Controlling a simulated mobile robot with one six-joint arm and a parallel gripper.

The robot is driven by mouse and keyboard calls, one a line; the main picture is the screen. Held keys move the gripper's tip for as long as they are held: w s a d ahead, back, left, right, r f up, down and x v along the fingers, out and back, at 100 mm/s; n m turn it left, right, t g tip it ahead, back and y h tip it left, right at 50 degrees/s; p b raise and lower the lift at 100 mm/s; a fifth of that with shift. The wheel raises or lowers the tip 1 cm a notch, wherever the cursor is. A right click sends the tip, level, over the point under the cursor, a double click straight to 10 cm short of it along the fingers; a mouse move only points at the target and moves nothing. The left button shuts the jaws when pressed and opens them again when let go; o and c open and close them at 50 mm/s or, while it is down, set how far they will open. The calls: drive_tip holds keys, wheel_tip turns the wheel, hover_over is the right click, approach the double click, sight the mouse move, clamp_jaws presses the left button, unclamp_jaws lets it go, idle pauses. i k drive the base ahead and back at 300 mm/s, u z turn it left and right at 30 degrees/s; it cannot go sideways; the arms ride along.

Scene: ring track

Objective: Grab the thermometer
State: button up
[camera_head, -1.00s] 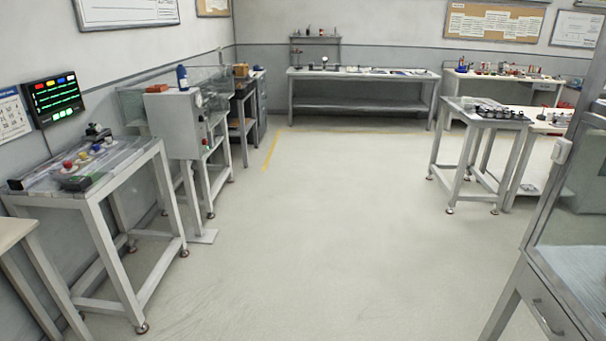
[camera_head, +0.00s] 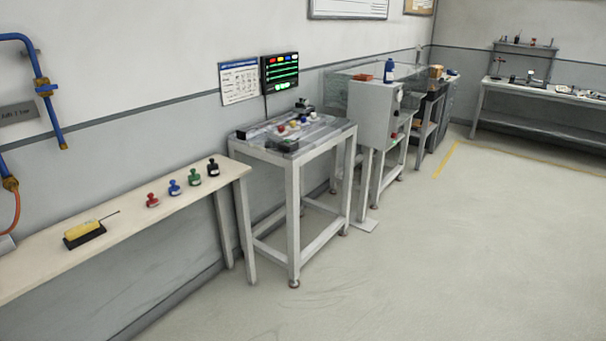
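A yellow handheld device (camera_head: 82,230) with a thin dark probe pointing right lies on a black base (camera_head: 86,239). It looks like the thermometer, but it is too small to be certain. It is on the long, pale, narrow table (camera_head: 150,225) at the left, toward the table's near part. My gripper is not in view.
Red, blue, green and black knobbed pieces (camera_head: 174,187) stand in a row farther along the table. A grey-framed stand (camera_head: 293,215) with coloured buttons adjoins its far end. A grey cabinet (camera_head: 372,115) stands beyond. Blue pipes (camera_head: 45,90) run on the wall. The floor (camera_head: 430,260) at right is clear.

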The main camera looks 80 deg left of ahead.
sight(77, 232)
drive_tip(key=u, duration=1.85)
drive_tip(key=k, duration=0.15)
drive_tip(key=u, duration=2.3)
drive_tip(key=k, duration=0.95)
drive_tip(key=z, duration=0.15)
drive_tip(key=i, duration=0.95)
drive_tip(key=u, duration=0.1)
